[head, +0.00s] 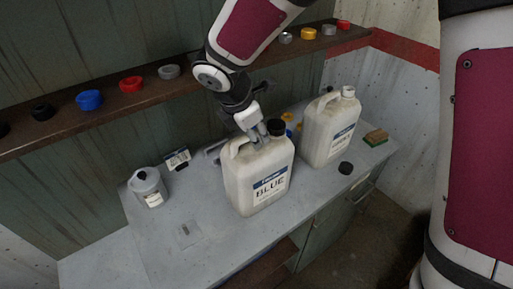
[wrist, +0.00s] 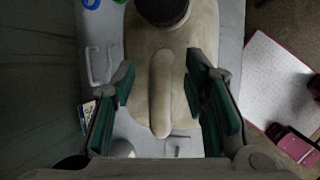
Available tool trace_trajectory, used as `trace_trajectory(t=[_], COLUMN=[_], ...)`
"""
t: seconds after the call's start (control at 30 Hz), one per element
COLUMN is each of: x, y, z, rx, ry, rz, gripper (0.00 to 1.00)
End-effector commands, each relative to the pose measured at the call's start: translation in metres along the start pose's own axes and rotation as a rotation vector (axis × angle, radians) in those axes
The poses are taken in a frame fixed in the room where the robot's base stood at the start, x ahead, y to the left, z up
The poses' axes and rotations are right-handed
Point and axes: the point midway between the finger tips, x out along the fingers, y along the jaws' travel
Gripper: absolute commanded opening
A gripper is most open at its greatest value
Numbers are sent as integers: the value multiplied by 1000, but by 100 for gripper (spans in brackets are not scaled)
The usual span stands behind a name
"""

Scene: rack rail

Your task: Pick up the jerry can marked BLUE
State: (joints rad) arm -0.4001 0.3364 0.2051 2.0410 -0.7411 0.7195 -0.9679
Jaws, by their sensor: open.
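The jerry can marked BLUE (head: 258,178) stands upright on the grey bench, a whitish can with a black cap (head: 276,126). My gripper (head: 258,138) is above its top, at the handle. In the wrist view the can's handle (wrist: 161,92) lies between the two green-padded fingers of my open gripper (wrist: 165,100), with a gap on each side. The black cap (wrist: 163,8) shows at the top of that view. Part of the can's top is hidden by the gripper in the head view.
A second whitish can (head: 329,128) stands close on the right. A grey bottle (head: 147,187) is at the left. A black cap (head: 345,168) and a brush (head: 376,137) lie at the right. A shelf (head: 60,133) with several coloured caps runs behind. The bench front left (head: 110,255) is clear.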

Motion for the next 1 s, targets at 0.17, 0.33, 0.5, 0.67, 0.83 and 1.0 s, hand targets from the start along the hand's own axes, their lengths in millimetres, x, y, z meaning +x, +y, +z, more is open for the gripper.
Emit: trace_trajectory(t=[0.17, 0.33, 0.5, 0.67, 0.83, 1.0], x=[1, 1, 0, -1, -1, -8], y=[0, 0, 0, 2, 2, 4], z=[0, 0, 0, 1, 1, 4], rx=[-1, -1, -1, 0, 0, 0], ry=[0, 0, 0, -2, -2, -3], rz=[0, 0, 0, 4, 4, 6], gripper=[41, 13, 0, 0, 0, 0])
